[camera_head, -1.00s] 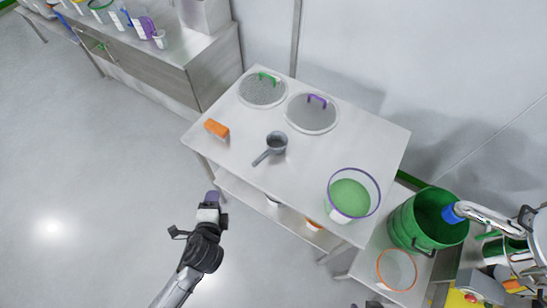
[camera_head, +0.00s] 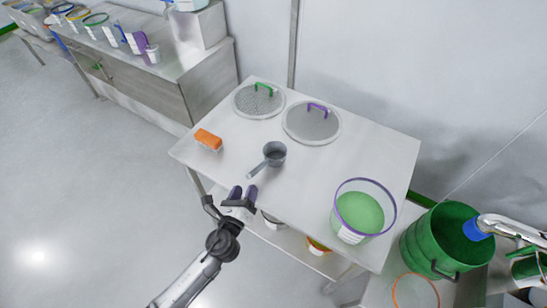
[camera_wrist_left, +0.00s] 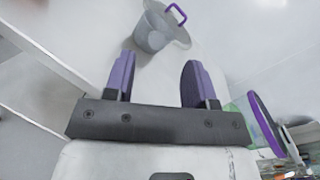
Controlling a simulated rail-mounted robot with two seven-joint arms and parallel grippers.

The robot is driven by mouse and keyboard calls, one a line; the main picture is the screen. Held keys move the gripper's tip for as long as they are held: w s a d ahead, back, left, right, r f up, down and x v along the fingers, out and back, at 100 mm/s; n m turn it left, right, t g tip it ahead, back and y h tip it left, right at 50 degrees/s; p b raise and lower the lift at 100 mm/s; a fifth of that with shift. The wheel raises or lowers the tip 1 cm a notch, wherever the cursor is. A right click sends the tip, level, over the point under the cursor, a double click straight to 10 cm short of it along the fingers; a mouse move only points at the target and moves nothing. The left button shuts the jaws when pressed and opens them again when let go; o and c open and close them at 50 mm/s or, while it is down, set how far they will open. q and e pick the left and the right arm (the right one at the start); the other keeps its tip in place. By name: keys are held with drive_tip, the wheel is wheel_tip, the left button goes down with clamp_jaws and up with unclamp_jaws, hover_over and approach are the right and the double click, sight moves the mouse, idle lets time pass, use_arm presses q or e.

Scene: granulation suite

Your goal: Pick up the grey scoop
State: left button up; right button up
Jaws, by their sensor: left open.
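The grey scoop (camera_head: 274,153) lies on the steel table (camera_head: 330,165), its cup toward the back and its handle pointing to the front left edge. My left gripper (camera_head: 243,192) is open and empty at the table's front edge, just short of the handle end. In the left wrist view the scoop (camera_wrist_left: 152,36) shows beyond the two purple fingers of the gripper (camera_wrist_left: 160,80), apart from them; its handle is hard to make out there. My right gripper is not in view.
An orange-topped block (camera_head: 208,139) lies left of the scoop. Two round lids, one with a green handle (camera_head: 259,101) and one with a purple handle (camera_head: 312,124), lie behind it. A purple-rimmed tub of green material (camera_head: 360,210) stands right. A green drum (camera_head: 440,240) stands beyond.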

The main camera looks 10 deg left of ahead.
sight(253, 171)
use_arm(q)
drive_tip(key=shift+w+d+f+b, duration=0.1)
drive_tip(key=shift+w+f+b, duration=0.05)
drive_tip(key=shift+w, duration=1.15)
drive_tip(key=shift+w+d+f+b, duration=0.1)
drive_tip(key=shift+w+b, duration=0.1)
drive_tip(key=shift+w, duration=1.1)
drive_tip(key=shift+w+f+b, duration=0.15)
drive_tip(key=shift+w, duration=1.15)
drive_tip(key=shift+c, duration=0.5)
clamp_jaws()
